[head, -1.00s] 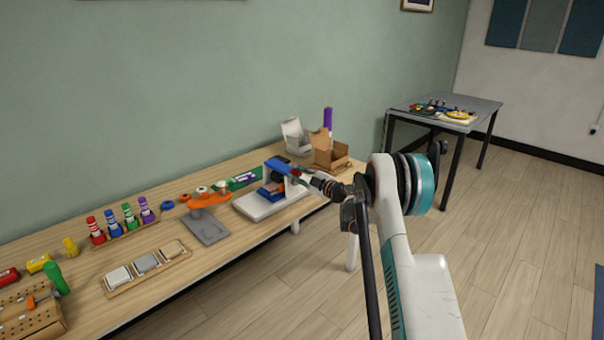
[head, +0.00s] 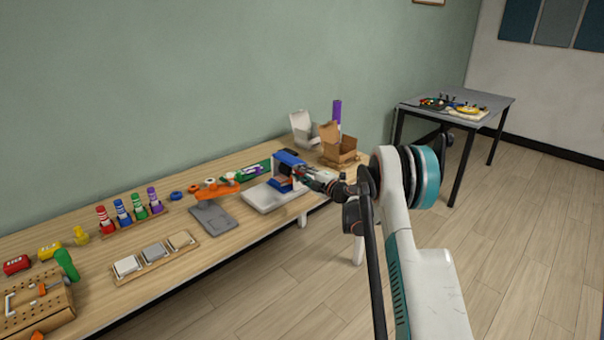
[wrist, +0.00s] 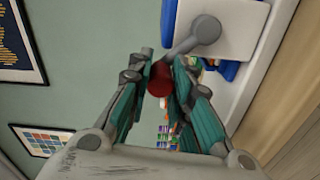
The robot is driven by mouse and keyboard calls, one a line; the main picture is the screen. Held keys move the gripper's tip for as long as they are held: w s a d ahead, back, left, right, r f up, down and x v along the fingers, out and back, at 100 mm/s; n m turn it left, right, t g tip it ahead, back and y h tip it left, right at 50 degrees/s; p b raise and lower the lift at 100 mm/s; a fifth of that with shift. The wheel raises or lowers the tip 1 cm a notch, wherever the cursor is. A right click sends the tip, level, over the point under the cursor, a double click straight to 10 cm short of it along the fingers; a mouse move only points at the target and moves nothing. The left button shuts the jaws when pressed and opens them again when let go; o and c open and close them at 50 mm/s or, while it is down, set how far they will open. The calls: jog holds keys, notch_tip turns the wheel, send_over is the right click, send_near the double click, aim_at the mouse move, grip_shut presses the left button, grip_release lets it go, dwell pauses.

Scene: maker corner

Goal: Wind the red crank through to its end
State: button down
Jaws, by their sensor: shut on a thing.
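The red crank shows in the wrist view as a red knob (wrist: 159,79) on a grey arm that runs up to a round grey hub (wrist: 206,29). The hub sits on a white and blue device (wrist: 238,32). My gripper (wrist: 161,72) has its two teal fingers closed on either side of the red knob. In the head view the device, with its white base (head: 262,197) and blue top (head: 289,157), stands near the bench's front edge. My gripper (head: 318,178) reaches it from the right and hides the crank there.
An open cardboard box (head: 339,150), a white box (head: 304,130) and a purple cylinder (head: 336,112) stand behind the device. A grey plate (head: 212,220) and a tray of blocks (head: 154,254) lie to its left. A grey table (head: 457,107) stands farther right.

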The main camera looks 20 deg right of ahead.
jog(key=c, duration=1.4)
grip_release()
jog(key=shift+d, duration=0.1)
jog(key=v, duration=1.2)
